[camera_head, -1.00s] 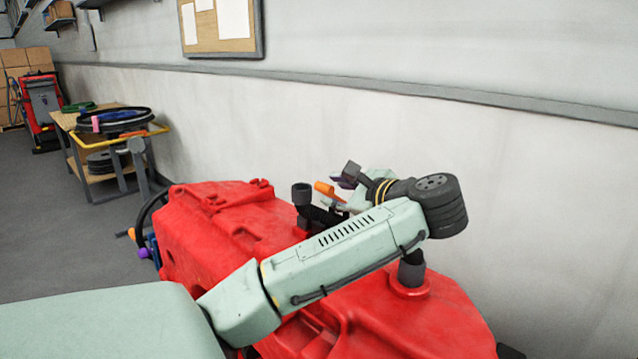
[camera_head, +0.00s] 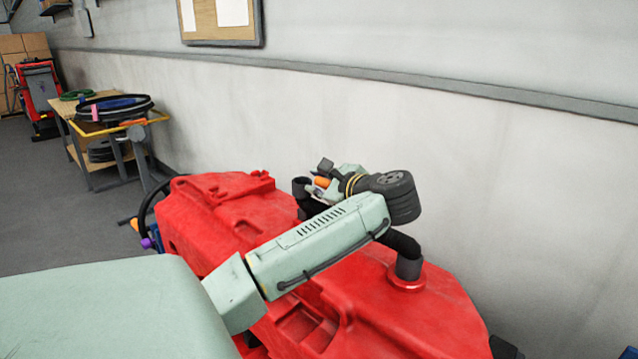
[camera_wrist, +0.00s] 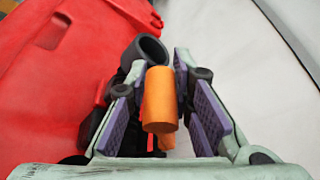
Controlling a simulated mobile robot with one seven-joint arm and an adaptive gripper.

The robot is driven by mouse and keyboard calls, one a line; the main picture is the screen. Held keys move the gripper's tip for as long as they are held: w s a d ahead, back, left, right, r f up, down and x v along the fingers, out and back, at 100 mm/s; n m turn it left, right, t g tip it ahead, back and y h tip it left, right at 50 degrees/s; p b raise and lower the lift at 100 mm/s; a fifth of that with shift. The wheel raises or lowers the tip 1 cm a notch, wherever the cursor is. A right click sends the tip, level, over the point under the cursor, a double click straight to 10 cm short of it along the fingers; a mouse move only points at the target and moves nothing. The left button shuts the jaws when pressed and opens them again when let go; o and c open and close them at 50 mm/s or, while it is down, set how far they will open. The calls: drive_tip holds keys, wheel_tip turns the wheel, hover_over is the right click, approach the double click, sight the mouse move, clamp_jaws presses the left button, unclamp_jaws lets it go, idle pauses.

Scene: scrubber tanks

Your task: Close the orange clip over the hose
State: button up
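The orange clip (camera_wrist: 159,100) shows in the wrist view between the two purple-padded fingers of my gripper (camera_wrist: 160,105). Gaps show on both sides of it, the wider one on the right, so the fingers look open around it. In the head view the clip (camera_head: 321,182) is a small orange patch beside my wrist, mostly hidden by the arm. The black hose end (camera_wrist: 146,52) stands just beyond the clip in the wrist view. Black hose (camera_head: 402,244) also shows behind my forearm, meeting the red tank (camera_head: 440,300).
The red tank fills the space under my arm. The pale wall (camera_head: 520,180) is close behind it. A wooden workbench (camera_head: 85,140) with black rings and a yellow-edged cart stands at the left back. Grey floor (camera_head: 60,220) is free at the left.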

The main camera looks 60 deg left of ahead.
clamp_jaws()
drive_tip(key=shift+a+f+b, duration=0.1)
drive_tip(key=shift+f+b, duration=0.1)
drive_tip(key=shift+b, duration=0.2)
